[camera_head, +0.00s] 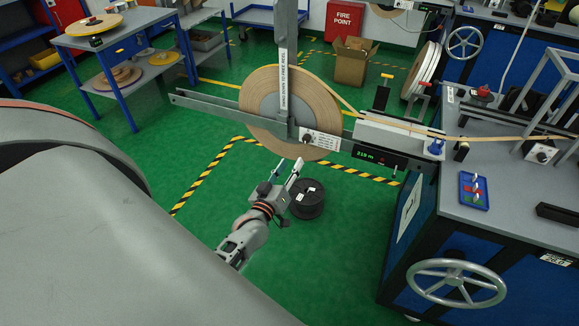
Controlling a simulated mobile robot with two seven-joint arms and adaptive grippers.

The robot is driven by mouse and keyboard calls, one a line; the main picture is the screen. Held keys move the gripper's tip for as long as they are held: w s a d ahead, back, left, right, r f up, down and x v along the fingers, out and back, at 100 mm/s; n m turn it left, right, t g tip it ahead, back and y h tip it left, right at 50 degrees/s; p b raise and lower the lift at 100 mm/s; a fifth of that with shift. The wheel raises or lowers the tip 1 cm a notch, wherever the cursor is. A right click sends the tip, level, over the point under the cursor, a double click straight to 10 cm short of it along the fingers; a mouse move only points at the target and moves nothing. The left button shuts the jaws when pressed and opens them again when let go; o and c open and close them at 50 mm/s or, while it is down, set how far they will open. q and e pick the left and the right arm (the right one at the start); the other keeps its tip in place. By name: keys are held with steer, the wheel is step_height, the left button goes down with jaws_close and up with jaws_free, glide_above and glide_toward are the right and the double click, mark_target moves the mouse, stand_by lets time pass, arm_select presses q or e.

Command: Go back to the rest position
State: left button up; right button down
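My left gripper (289,166) is in the middle of the head view, at the end of my arm reaching up from below. Its two fingers point up and away and stand apart, with nothing visible between them. It shows just below the lower edge of the large tan tape reel (318,107), which hangs on a grey upright arm (286,60). I cannot tell whether the fingertips touch the reel. My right gripper is not in view.
A black spool (307,200) stands on the green floor by my gripper. The machine bench (510,215) with a handwheel (456,282) fills the right. A blue-framed table (125,28) stands at the back left.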

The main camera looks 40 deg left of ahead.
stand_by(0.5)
arm_select(q)
steer(key=s+d+f+m+g+h, duration=0.3)
steer(key=s+d+f+m, duration=0.2)
steer(key=s+d, duration=0.5)
steer(key=s+d+f+m+g+h, duration=0.3)
steer(key=s+d+f+m, duration=0.3)
steer(key=s+d, duration=0.4)
steer(key=shift+s+m+g+h, duration=0.45)
steer(key=shift+s+m, duration=0.25)
steer(key=shift+s, duration=0.3)
steer(key=shift+c, duration=1.2)
